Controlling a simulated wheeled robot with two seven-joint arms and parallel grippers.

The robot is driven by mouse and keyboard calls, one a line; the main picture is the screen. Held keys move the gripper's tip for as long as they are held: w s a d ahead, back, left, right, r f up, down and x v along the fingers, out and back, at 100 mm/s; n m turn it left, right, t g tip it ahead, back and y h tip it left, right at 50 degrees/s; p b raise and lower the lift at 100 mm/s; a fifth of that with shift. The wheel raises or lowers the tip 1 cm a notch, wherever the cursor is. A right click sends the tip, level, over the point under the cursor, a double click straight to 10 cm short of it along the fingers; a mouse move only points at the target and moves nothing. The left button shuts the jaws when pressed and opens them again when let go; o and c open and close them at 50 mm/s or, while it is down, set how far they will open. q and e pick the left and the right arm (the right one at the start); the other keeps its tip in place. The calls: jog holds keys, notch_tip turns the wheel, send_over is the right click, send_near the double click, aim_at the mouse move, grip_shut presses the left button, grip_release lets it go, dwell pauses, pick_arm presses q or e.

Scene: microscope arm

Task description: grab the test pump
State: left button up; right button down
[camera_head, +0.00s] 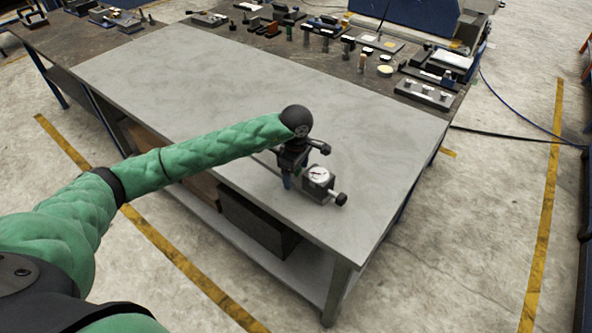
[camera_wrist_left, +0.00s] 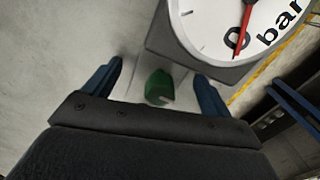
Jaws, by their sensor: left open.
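The test pump (camera_head: 318,180) stands on the grey tabletop near its front edge. It has a grey block body, a round white dial gauge and a black knob at lower right. In the left wrist view its gauge (camera_wrist_left: 235,22), with a red needle and "bar" lettering, fills the upper right. My left gripper (camera_head: 288,182) points down just left of the gauge and partly hides the pump. In the left wrist view its blue fingers (camera_wrist_left: 158,74) are apart, with a green part (camera_wrist_left: 158,87) showing between them. I cannot tell whether they touch it. My right gripper is not in view.
The grey table (camera_head: 200,90) is bare around the pump. Behind it a dark bench (camera_head: 330,70) holds several small parts and tools. A dark box (camera_head: 258,222) sits on the shelf below the tabletop. Yellow lines mark the floor.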

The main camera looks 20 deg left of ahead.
pick_arm(q)
jog(key=c, duration=1.5)
jog(key=shift+w, duration=0.1)
grip_shut()
jog(key=shift+r, duration=0.15)
